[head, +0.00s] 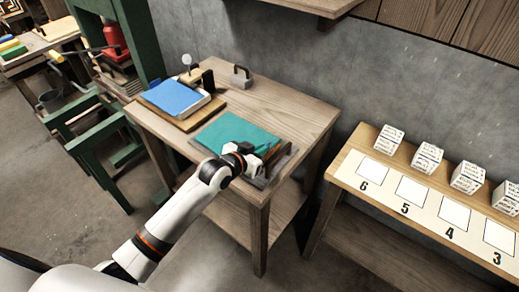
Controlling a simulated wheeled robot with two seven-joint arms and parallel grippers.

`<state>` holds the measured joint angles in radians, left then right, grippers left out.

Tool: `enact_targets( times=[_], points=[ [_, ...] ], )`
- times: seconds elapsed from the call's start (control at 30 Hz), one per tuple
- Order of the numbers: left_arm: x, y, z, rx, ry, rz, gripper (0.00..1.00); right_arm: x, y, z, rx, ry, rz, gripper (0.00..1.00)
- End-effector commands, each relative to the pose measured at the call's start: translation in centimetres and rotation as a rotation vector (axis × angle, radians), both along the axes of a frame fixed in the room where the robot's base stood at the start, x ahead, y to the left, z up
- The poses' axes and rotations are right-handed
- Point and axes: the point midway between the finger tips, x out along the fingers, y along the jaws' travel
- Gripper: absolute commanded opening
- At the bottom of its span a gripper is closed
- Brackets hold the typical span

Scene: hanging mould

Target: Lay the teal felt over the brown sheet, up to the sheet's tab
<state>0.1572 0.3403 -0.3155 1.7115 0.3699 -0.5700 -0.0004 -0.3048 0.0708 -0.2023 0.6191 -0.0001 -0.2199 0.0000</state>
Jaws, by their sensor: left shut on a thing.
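The teal felt (236,130) lies nearly flat on the wooden table, over a dark grey board whose edge shows along its near side. My left gripper (268,152) is at the felt's right, near edge, shut, apparently on that edge of the teal felt. The gripper hides the corner there. A dark brown piece (283,151), perhaps part of the brown sheet, shows just right of the gripper. The rest of the sheet is hidden, and I cannot make out its tab. My right gripper is not in view.
A blue stack (174,96) lies on a board at the table's left. A grey block with a handle (241,77) stands at the back. A numbered bench (345,170) with white printed cubes stands right, across a gap. A green frame (100,135) stands left.

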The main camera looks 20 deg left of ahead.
Motion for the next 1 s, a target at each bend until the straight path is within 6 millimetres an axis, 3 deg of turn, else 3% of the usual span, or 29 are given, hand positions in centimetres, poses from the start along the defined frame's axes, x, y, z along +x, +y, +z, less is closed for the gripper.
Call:
enact_targets(
  times=[0.1, 0.13, 0.23, 0.53, 0.67, 1.0],
  points=[
    [0.0, 0.0, -0.1, 0.0, -0.001, 0.0, 0.0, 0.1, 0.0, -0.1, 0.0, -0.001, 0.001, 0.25],
    [0.0, 0.0, -0.1, 0.0, 0.0, 0.0, 0.12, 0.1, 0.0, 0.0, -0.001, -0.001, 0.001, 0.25],
    [0.0, 0.0, -0.1, 0.0, 0.0, 0.0, 0.28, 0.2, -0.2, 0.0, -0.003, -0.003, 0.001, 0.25],
    [0.0, 0.0, 0.1, 0.0, -0.001, 0.0, 0.29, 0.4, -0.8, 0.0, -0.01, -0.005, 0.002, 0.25],
    [-0.8, 0.4, 0.4, 0.0, 0.0, 0.0, 0.29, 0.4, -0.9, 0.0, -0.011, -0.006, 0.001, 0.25],
    [-6.8, 2.5, 2.9, 0.002, 0.0, -0.001, 0.29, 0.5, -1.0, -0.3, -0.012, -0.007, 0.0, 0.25]
  ],
)
